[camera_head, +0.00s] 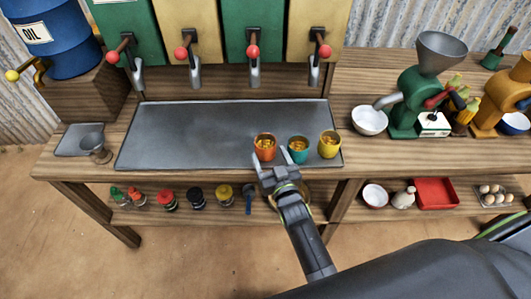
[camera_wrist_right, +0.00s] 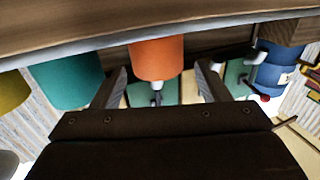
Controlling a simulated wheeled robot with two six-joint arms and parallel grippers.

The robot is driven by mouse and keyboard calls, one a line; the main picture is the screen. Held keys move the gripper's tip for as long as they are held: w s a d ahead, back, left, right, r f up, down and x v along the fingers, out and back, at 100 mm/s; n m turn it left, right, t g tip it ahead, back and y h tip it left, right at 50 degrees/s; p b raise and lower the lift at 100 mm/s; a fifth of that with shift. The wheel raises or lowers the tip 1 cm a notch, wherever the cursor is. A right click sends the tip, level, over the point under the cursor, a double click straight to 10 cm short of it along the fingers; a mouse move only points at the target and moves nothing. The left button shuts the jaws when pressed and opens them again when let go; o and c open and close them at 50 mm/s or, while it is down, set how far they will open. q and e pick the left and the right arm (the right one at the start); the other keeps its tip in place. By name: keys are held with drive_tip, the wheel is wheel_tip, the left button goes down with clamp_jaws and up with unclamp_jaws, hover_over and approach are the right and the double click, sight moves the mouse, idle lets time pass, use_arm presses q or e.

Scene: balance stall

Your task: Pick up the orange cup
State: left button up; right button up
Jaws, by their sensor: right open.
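The orange cup (camera_head: 265,149) stands upright near the front edge of the grey metal tray (camera_head: 190,135), with yellow-orange contents. My right gripper (camera_head: 270,161) is open and empty just in front of it, fingers pointing toward the cup. In the right wrist view, which appears upside down, the orange cup (camera_wrist_right: 157,58) shows between and beyond the two spread fingers (camera_wrist_right: 160,76). I cannot tell whether either finger touches the cup. My left gripper is not in view.
A teal cup (camera_head: 298,152) stands close to the right of the orange cup, and a yellow cup (camera_head: 329,146) stands beyond it. Dispensers with red-knobbed levers (camera_head: 253,52) hang behind the tray. The tray left of the cups is clear. A metal cup (camera_head: 95,148) stands far left.

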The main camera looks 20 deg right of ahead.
sight(264, 137)
drive_tip(key=shift+w+b, duration=0.45)
drive_tip(key=shift+w, duration=0.55)
drive_tip(key=w+b, duration=0.3)
drive_tip(key=w, duration=0.1)
drive_tip(key=shift+d, duration=0.1)
drive_tip(key=shift+w+b, duration=0.55)
drive_tip(key=shift+b, duration=0.05)
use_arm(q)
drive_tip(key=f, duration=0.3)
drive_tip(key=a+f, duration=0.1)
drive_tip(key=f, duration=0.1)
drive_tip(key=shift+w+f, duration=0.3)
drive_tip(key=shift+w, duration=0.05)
use_arm(e)
drive_tip(key=shift+r, duration=0.15)
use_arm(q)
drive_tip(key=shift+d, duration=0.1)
use_arm(e)
drive_tip(key=c, duration=0.8)
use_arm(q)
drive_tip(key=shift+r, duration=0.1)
use_arm(e)
drive_tip(key=shift+r, duration=0.15)
